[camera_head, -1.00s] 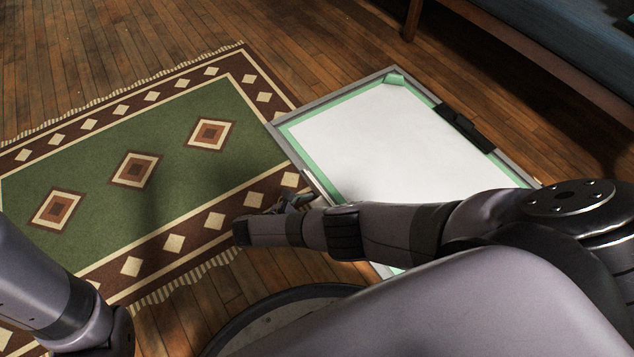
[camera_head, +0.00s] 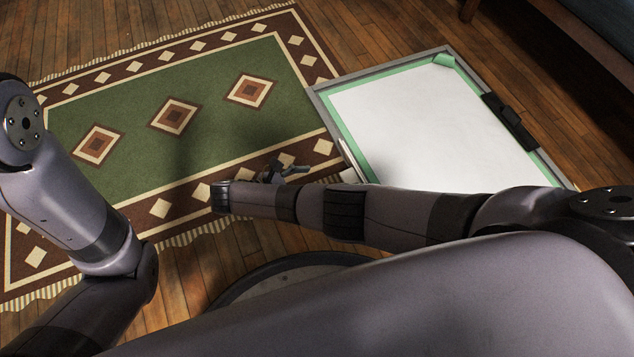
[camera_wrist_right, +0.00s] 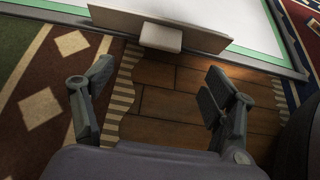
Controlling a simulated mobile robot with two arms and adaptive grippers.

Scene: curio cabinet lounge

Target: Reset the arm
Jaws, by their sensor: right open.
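My right arm (camera_head: 400,216) comes in from the right and reaches across the lower middle of the head view. My right gripper (camera_head: 286,171) shows small and partly hidden behind the forearm, over the rug's near right edge. In the right wrist view the gripper (camera_wrist_right: 158,76) is open, its two dark fingers wide apart, with nothing between them but the floor below. My left arm (camera_head: 72,190) comes in from the left, bent. Its gripper is out of view.
A green and brown patterned rug (camera_head: 130,165) lies on the wooden floor (camera_head: 180,285). A grey-framed board (camera_head: 330,98) with a white sheet (camera_head: 420,125) and green border lies right of it. A blue seat (camera_head: 613,30) stands at upper right.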

